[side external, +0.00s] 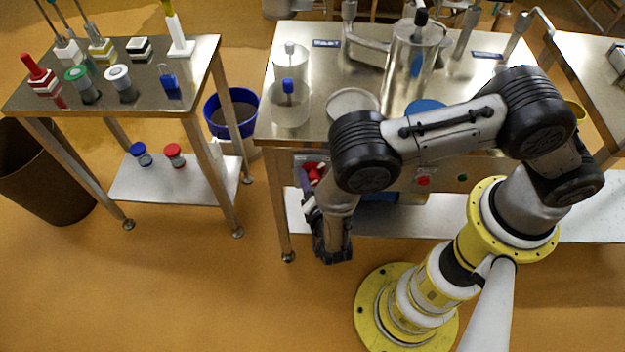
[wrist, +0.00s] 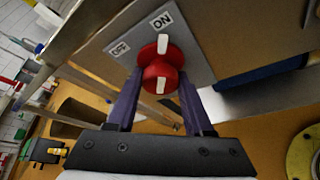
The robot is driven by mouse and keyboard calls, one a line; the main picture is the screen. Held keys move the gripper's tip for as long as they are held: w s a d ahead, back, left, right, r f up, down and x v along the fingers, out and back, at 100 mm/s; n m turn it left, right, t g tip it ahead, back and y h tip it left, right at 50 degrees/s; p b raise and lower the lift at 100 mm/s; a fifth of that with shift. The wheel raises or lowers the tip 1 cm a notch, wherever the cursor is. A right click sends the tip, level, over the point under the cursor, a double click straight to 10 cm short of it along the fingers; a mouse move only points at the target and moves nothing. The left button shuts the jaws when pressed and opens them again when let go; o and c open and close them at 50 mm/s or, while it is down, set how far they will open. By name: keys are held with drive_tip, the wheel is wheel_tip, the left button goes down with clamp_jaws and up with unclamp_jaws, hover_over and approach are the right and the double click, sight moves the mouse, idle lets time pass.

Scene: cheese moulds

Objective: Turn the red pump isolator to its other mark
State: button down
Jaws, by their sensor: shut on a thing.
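The red pump isolator (wrist: 150,72) is a round red knob with a white stripe, on a grey plate (wrist: 185,62) on the bench front. The plate has an OFF label (wrist: 120,48) at left and an ON label (wrist: 162,20) at top. The white stripe points up towards ON. My gripper (wrist: 160,84) has its two purple fingers on either side of the knob, shut on it. In the side external view the isolator (side external: 316,172) shows partly, behind my gripper (side external: 309,184) and wrist.
A red button (side external: 423,180) and a green button (side external: 462,177) sit on the same bench front. A lower shelf (side external: 400,222) runs beneath. A blue bucket (side external: 232,116) stands between this bench and the left table (side external: 200,62).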

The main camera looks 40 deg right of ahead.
sight(312, 180)
drive_tip(key=shift+w+d+m, duration=0.1)
drive_tip(key=shift+d+m, duration=0.15)
drive_tip(key=shift+m, duration=0.25)
drive_tip(key=shift+c, duration=1.5)
unclamp_jaws()
drive_tip(key=shift+a+r+t, duration=0.1)
drive_tip(key=shift+t, duration=0.3)
drive_tip(key=v, duration=0.5)
drive_tip(key=shift+a+r, duration=0.25)
drive_tip(key=shift+r, duration=0.2)
wheel_tip(312, 180, up, 6)
drive_tip(key=shift+d, duration=0.15)
